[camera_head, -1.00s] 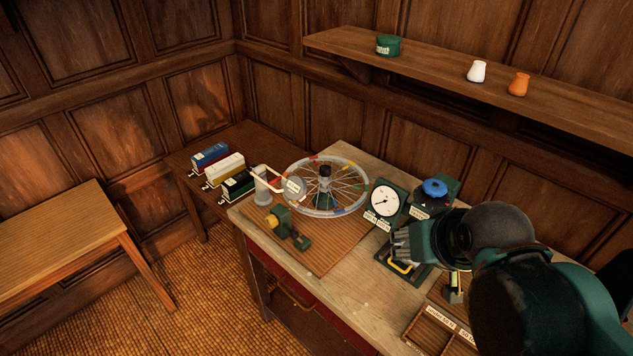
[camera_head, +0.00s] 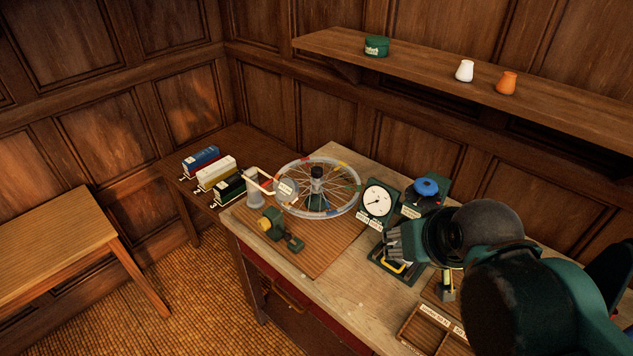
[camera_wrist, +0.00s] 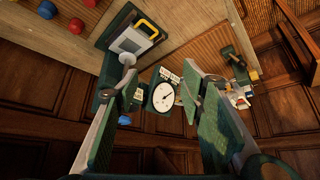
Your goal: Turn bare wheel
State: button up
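The bare wheel (camera_head: 317,184), a spoked rim with coloured marks and a dark hub, lies flat on a stand at the bench's back left. A pale curved arm with a tag (camera_head: 286,190) reaches over its left edge. My gripper (camera_head: 393,243) is right of and nearer than the wheel, beside the white-faced dial gauge (camera_head: 377,202), and is apart from the wheel. In the wrist view, the fingers (camera_wrist: 157,80) are spread with nothing between them held; the dial (camera_wrist: 164,96) shows beyond. I cannot make out the wheel clearly there.
A blue-knobbed green device (camera_head: 427,187) stands behind my gripper, and a yellow-handled device (camera_head: 393,266) lies below it. A green and yellow clamp (camera_head: 278,230) sits before the wheel. Three boxes (camera_head: 215,172) stand at left. A divided tray (camera_head: 425,328) is at the front. A shelf (camera_head: 430,66) runs above.

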jog(key=w+a+r+g+p, duration=0.25)
jog(key=w+r, duration=0.35)
jog(key=w, duration=0.4)
jog(key=g+p, duration=0.5)
jog(key=p, duration=0.3)
send_over(317, 169)
jog(key=shift+t, duration=0.25)
jog(key=f, duration=0.6)
jog(key=shift+s+d+f, duration=0.3)
jog(key=shift+f, duration=0.1)
jog(key=shift+w+a+f, duration=0.3)
jog(key=shift+w+f, duration=0.05)
jog(key=shift+f, duration=0.1)
jog(key=shift+f, duration=0.1)
jog(key=shift+f, duration=3.8)
